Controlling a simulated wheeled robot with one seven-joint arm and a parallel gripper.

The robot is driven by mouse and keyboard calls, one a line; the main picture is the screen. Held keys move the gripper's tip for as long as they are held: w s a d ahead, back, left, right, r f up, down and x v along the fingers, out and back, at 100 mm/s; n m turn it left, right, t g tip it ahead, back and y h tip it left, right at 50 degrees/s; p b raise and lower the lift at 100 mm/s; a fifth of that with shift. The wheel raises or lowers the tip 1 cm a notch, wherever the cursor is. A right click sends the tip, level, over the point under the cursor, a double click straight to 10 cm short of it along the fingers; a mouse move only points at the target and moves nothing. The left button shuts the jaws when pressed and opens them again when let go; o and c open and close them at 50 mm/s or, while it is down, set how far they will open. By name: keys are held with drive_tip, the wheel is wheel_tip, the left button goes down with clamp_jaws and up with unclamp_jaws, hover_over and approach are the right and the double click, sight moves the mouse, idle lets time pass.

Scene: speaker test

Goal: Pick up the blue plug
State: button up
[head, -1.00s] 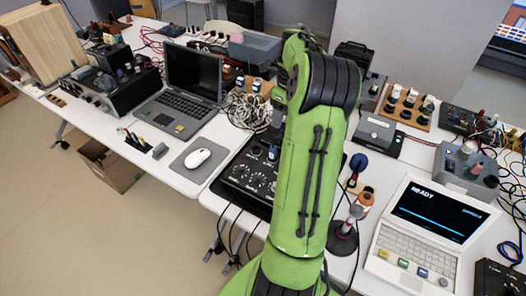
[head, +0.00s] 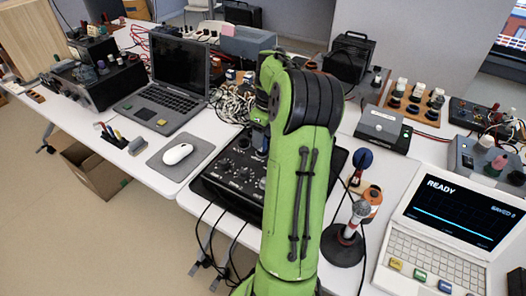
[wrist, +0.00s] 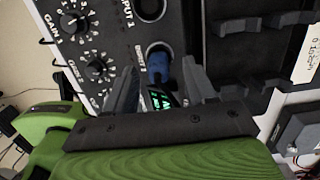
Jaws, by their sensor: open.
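The blue plug (wrist: 157,66) stands at a socket in the black panel of the mixer (wrist: 110,25) in the wrist view. My gripper (wrist: 160,68) is open, with one dark finger on each side of the plug. Gaps show between the plug and both fingers. The plug's lower end is near a dark part with green lit marks, between the fingers. In the head view my green arm reaches over the mixer (head: 228,180) and hides most of my gripper; I cannot make out the plug there.
A microphone on a round stand (head: 345,240) and a white computer (head: 440,245) are right of my arm. A mouse on a grey pad (head: 160,165) and a laptop (head: 170,90) are left. Cables (head: 235,102) lie behind the mixer. Dark brackets (wrist: 255,45) flank the right finger.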

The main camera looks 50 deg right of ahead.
drive_tip(key=shift+a+f, duration=0.1)
drive_tip(key=shift+f, duration=0.05)
clamp_jaws()
